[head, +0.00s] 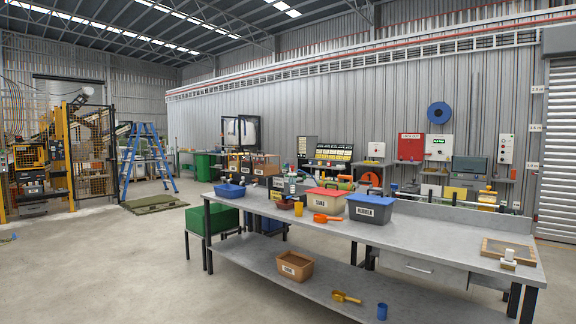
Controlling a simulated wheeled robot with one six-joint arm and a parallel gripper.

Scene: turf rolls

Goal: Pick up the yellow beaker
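A small yellow beaker (298,209) stands upright near the front edge of the long grey workbench (440,244), left of its middle. It is in plain view. A small reddish-brown bowl (284,204) is just left of it, and an orange scoop (326,218) lies to its right. My gripper does not show in the head view.
A bin with a red lid (322,193) and a grey bin with a blue lid (370,210) stand behind and right of the beaker. A blue tray (229,191) is at the left end. The lower shelf holds a brown bin (295,266) and a blue beaker (382,311).

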